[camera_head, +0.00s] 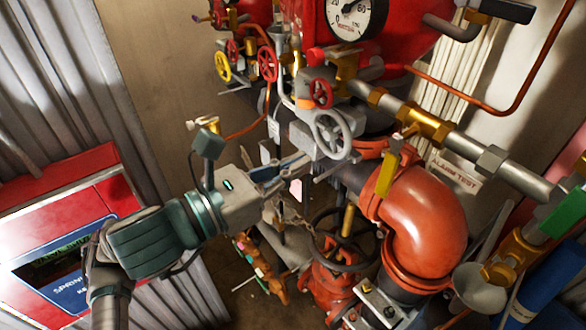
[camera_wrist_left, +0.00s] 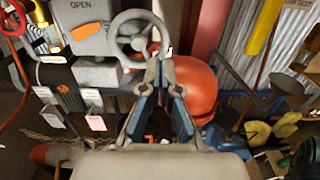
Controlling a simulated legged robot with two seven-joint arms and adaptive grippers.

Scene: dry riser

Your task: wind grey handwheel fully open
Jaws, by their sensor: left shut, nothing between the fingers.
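The grey handwheel (camera_head: 332,134) is a small spoked wheel on a grey valve body, right of centre in the head view. It shows at the top of the left wrist view (camera_wrist_left: 138,17), beside a plate marked OPEN (camera_wrist_left: 84,27). My left gripper (camera_head: 306,157) reaches in from the left, its tips close to the wheel's lower left side. In the wrist view its fingers (camera_wrist_left: 160,62) are shut, empty, and overlap the wheel's lower rim. I cannot tell whether they touch it. My right gripper is not in view.
A red handwheel (camera_head: 320,93) sits just above the grey one. A large orange pipe elbow (camera_head: 425,225) with a yellow lever (camera_head: 388,174) is close on the right. A dark handwheel (camera_head: 340,238) lies below. A red panel box (camera_head: 75,185) stands at left.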

